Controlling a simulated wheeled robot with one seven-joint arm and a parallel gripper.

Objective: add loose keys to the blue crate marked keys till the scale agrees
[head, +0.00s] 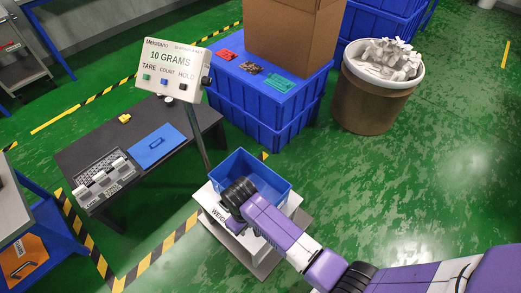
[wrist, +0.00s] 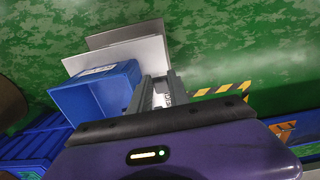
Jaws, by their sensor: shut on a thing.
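The blue crate (head: 275,178) stands on the white scale platform (head: 213,197), which has lettering starting "WEIG". The visible part of its inside looks empty; my arm hides the rest. The crate also shows in the wrist view (wrist: 88,98), with a pale label on its rim. The scale display (head: 172,68) reads "10 GRAMS". My gripper (wrist: 160,90) is at the crate's near side in the head view and beside its right wall in the wrist view. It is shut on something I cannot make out. I cannot identify any loose keys.
Stacked blue crates (head: 240,118) and a bin of white scraps (head: 380,95) stand behind. Green floor at right is clear.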

